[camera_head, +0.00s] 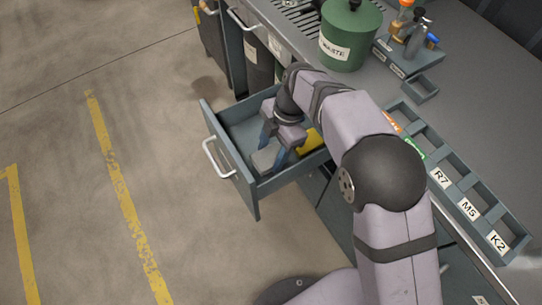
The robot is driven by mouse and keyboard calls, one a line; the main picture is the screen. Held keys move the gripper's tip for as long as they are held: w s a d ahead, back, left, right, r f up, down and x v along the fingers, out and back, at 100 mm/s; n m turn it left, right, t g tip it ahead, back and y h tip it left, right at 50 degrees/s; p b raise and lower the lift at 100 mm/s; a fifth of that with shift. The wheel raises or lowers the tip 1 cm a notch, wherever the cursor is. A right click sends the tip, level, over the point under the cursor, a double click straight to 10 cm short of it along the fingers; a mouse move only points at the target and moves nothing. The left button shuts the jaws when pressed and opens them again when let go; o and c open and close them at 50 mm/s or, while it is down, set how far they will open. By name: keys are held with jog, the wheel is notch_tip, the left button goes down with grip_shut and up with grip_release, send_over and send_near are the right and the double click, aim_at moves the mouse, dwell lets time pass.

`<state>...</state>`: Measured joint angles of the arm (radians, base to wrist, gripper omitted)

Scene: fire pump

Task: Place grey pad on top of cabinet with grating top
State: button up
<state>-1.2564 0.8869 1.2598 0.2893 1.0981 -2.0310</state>
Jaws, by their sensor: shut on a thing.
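The grey pad (264,158) is in the open drawer (232,165), near its front. My gripper (272,149) reaches down into the drawer from above, with its blue fingers closed on the pad. The fingers hide part of the pad, and I cannot tell whether it still touches the drawer floor. The slotted grating top (296,14) shows at the top of the picture, to the left of the green waste bin.
A yellow object (309,141) lies in the drawer beside my gripper. The green waste bin (349,36), a bottle rack (405,60), a small empty tray (420,88) and a labelled compartment tray (462,190) stand on the counter. The floor at left is clear.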

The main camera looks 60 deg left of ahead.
aim_at(271, 155)
notch_tip(271, 155, up, 7)
dwell(0.3)
